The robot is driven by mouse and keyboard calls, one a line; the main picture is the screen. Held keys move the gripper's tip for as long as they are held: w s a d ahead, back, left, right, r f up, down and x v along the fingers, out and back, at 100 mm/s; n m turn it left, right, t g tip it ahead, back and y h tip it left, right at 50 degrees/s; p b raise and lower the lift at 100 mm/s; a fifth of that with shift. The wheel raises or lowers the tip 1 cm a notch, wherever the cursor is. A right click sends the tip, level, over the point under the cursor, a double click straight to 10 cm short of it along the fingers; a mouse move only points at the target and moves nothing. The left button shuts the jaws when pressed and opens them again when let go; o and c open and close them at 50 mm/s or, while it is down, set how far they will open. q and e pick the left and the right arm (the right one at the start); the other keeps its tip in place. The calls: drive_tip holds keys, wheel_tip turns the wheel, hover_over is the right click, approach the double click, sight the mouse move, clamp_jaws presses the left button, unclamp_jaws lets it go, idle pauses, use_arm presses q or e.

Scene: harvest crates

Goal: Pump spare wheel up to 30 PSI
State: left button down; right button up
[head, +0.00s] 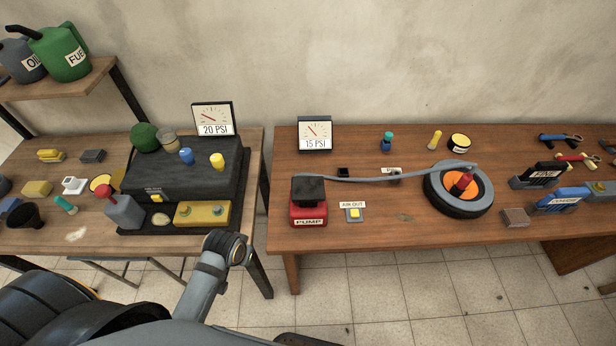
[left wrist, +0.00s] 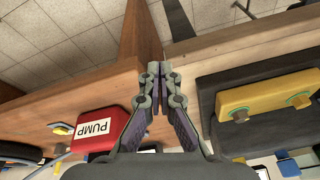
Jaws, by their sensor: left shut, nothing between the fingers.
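The spare wheel (head: 458,205), a dark tire with an orange centre and a red cap-like part, lies flat on the right table. A grey hose (head: 420,174) runs from the red pump (head: 309,215) to the wheel. The pump has a black top. The gauge (head: 315,134) behind it reads 15 PSI. A yellow button (head: 355,214) labelled AIR OUT sits right of the pump. In the left wrist view, my left gripper (left wrist: 157,75) is shut and empty near the gap between the tables, with the pump (left wrist: 97,127) on its left. My right gripper is not in view.
The left table holds a dark block with a yellow part (head: 202,214) and a 20 PSI gauge (head: 213,119). Labelled blocks (head: 543,175) and tools crowd the right table's far right. The front strip of the right table between button and wheel is mostly clear.

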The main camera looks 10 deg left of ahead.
use_arm(q)
wheel_tip(320, 180, up, 12)
drive_tip(key=w+f+n+p, duration=0.1)
drive_tip(key=w+n+p, duration=0.1)
drive_tip(key=p, duration=0.1)
drive_tip(key=w+d+r+n+g+h, duration=0.1)
drive_tip(key=w+d+n, duration=0.2)
drive_tip(key=w, duration=0.4)
drive_tip(key=w+d+r+n+g, duration=0.1)
drive_tip(key=w+d+n, duration=0.2)
drive_tip(key=w, duration=0.4)
drive_tip(key=w+d+r+n+g, duration=0.1)
drive_tip(key=w+d+r+n, duration=0.1)
drive_tip(key=w+d+r, duration=0.4)
drive_tip(key=shift+d+r+n+g+h, duration=0.2)
drive_tip(key=shift+r+n+g+h, duration=0.1)
drive_tip(key=shift+g+h, duration=0.1)
drive_tip(key=shift+w, duration=0.1)
drive_tip(key=shift+a+f, duration=0.1)
drive_tip(key=shift+f, duration=0.05)
